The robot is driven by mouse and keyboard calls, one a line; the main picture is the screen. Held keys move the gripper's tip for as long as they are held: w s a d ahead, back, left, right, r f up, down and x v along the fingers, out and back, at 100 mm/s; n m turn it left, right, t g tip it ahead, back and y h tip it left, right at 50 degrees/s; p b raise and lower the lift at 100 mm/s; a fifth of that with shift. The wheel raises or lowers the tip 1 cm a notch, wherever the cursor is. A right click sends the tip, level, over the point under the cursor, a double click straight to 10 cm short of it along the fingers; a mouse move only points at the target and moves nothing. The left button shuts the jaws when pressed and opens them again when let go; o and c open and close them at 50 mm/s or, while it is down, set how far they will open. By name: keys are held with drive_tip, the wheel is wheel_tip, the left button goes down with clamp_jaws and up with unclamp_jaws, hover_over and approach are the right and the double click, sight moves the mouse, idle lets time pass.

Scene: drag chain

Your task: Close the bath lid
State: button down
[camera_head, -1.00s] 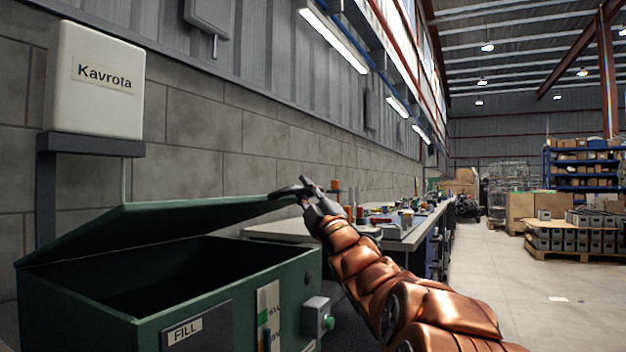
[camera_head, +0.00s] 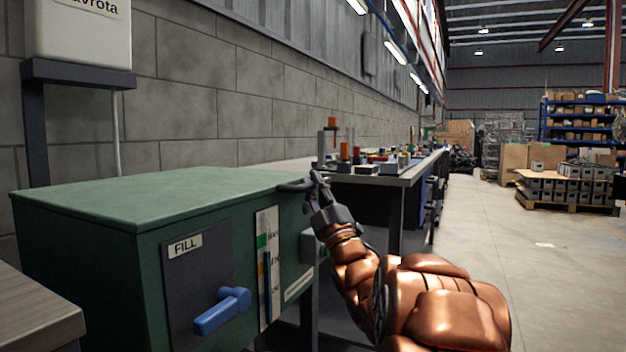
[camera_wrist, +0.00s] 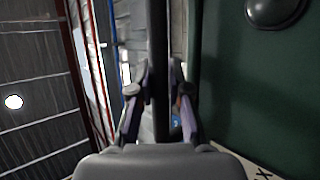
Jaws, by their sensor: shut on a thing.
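The green bath (camera_head: 110,265) stands at the left in the head view. Its green lid (camera_head: 160,188) lies flat on top, level with the rim, and no opening shows. My gripper (camera_head: 314,182) is at the lid's right edge, shut on the dark lid handle (camera_head: 292,186). In the wrist view the dark handle bar (camera_wrist: 160,60) runs between my two fingers, and the green bath side (camera_wrist: 255,85) fills the right.
A FILL panel with a blue lever (camera_head: 222,310) and a level gauge (camera_head: 268,265) are on the bath's front. A wooden surface (camera_head: 35,310) is at the lower left. A workbench (camera_head: 385,178) with small items stands behind.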

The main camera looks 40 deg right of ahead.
drive_tip(key=shift+w+f+h, duration=0.1)
drive_tip(key=shift+f+h, duration=0.2)
drive_tip(key=shift+f, duration=0.2)
drive_tip(key=c, duration=1.4)
unclamp_jaws()
drive_tip(key=shift+f, duration=0.1)
drive_tip(key=o, duration=0.3)
drive_tip(key=shift+r, duration=0.2)
drive_tip(key=v, duration=0.7)
drive_tip(key=shift+s, duration=0.25)
drive_tip(key=shift+f, duration=0.15)
